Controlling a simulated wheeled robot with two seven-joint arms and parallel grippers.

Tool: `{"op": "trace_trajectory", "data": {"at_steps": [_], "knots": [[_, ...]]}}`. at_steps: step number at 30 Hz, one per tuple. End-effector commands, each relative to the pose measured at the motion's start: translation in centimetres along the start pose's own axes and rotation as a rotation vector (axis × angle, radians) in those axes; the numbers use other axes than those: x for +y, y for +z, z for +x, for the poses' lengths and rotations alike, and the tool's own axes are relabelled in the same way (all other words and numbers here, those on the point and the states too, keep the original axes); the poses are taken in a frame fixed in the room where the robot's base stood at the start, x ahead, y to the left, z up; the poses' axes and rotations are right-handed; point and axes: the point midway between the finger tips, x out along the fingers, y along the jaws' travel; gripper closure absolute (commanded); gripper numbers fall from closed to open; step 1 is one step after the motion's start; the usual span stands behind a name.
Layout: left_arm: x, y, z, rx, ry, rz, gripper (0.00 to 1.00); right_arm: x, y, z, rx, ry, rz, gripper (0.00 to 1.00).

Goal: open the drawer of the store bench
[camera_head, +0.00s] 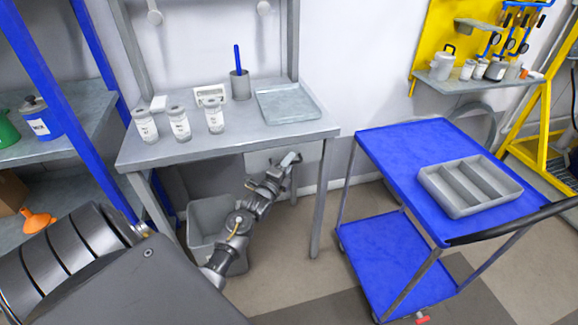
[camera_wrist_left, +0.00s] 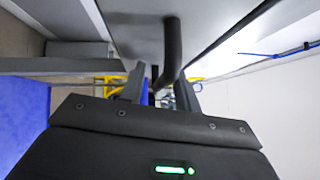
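The store bench (camera_head: 225,148) is a grey table against the wall. Its drawer (camera_head: 259,160) hangs under the right part of the top and looks closed; my arm hides part of its front. In the left wrist view a dark bar handle (camera_wrist_left: 173,45) stands out from the pale drawer front (camera_wrist_left: 140,28). My left gripper (camera_head: 290,160) is at the drawer front, under the bench edge. In the left wrist view its fingers (camera_wrist_left: 161,92) are apart, with the handle's far part between them; contact cannot be told. My right gripper is not in view.
White labelled jars (camera_head: 179,123), a grey cup (camera_head: 240,86) and a shallow tray (camera_head: 288,104) stand on the bench. A grey bin (camera_head: 205,214) is below it. A blue cart (camera_head: 405,150) with a divided tray (camera_head: 470,187) stands right; floor shows between.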

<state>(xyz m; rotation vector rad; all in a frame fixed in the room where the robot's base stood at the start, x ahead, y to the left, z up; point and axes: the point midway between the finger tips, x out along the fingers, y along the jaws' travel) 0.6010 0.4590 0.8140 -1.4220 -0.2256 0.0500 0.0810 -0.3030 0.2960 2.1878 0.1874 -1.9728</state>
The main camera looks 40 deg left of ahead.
Motion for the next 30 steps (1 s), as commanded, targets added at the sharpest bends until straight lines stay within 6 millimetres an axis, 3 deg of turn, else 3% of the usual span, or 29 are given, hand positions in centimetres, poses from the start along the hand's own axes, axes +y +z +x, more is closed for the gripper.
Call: {"op": "trace_trajectory", "data": {"at_steps": [5, 13, 24, 30], "knots": [[0.0, 0.0, 0.0, 0.000, 0.000, 0.000, 0.68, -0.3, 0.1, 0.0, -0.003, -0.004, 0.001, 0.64], [0.0, 0.0, 0.0, 0.001, -0.001, 0.000, 1.00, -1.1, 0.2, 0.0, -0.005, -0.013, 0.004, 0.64], [-0.1, -0.2, -0.1, 0.001, 0.000, -0.001, 1.00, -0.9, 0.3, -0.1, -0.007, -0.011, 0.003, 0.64], [-0.6, -1.4, -1.4, 0.002, 0.001, -0.002, 1.00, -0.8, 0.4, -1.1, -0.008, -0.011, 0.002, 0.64]]}}
